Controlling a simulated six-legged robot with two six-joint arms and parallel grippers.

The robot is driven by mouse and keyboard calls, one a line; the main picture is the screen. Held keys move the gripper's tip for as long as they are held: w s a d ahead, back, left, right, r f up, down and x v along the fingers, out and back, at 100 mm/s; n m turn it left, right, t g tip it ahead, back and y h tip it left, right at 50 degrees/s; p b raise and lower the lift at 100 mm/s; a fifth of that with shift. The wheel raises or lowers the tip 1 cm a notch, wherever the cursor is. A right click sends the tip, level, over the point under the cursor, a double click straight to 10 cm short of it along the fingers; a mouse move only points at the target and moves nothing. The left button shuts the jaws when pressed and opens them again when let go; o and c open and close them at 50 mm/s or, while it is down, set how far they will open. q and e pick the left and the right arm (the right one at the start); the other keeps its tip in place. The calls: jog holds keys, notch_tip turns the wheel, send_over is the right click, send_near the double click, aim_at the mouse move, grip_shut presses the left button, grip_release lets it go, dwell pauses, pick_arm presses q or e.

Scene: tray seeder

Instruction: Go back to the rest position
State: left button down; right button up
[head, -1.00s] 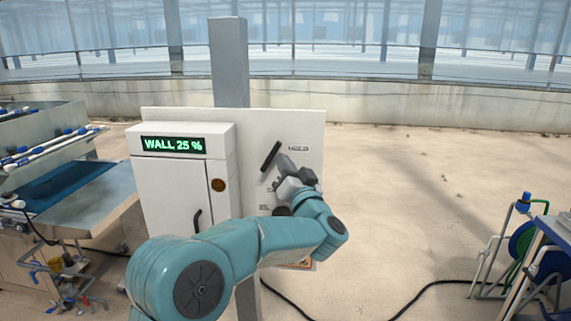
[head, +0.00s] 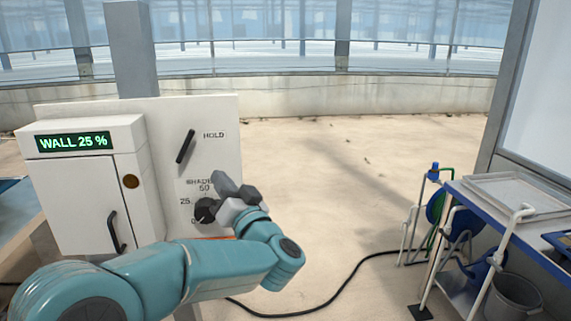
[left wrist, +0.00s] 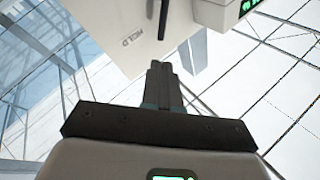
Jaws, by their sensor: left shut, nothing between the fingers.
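My left gripper (head: 222,188) is in front of the control panel (head: 220,120) in the head view, its fingers shut with nothing between them. In the left wrist view its closed fingers (left wrist: 160,72) point up toward the white panel (left wrist: 125,30) and a dark lever. A dark round knob (head: 205,209) sits on the shade dial, just left of and below the gripper; whether they touch I cannot tell. The black lever (head: 186,146) by the word HOLD is tilted. My right gripper is in neither view.
A white cabinet (head: 80,190) with a handle and a lit display reading WALL 25 % stands at the left. At the right are a trolley with a tray (head: 515,192), a hose reel (head: 440,207) and a grey bucket (head: 513,300). A black cable (head: 335,285) crosses the open floor.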

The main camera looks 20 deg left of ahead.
pick_arm(q)
jog(key=w+f+m+t+h, duration=0.1)
jog(key=w+f+m+h, duration=0.2)
jog(key=f, duration=0.9)
jog(key=w+f+m+t+h, duration=0.1)
jog(key=f+m+h, duration=0.3)
jog(key=f, duration=0.8)
jog(key=s+d+f+m+h, duration=0.1)
jog(key=d+f+h, duration=0.15)
jog(key=f, duration=0.35)
jog(key=s+d+f+m+h, duration=0.2)
jog(key=d+f, duration=0.1)
jog(key=f, duration=0.3)
jog(key=s+d+f+g+h, duration=0.3)
jog(key=s+d+f, duration=0.15)
jog(key=f, duration=0.35)
jog(key=s+d+f+g+h, duration=0.3)
jog(key=s+d+f+h, duration=0.1)
jog(key=s+f, duration=0.25)
jog(key=s+d+f+n+g+h, duration=0.2)
jog(key=s+d+n+g, duration=0.1)
jog(key=s, duration=0.5)
jog(key=s+d+f+n+g+h, duration=0.2)
jog(key=s+d+n+g, duration=0.1)
jog(key=s+d, duration=0.3)
jog(key=s, duration=0.2)
jog(key=shift+s+g, duration=0.4)
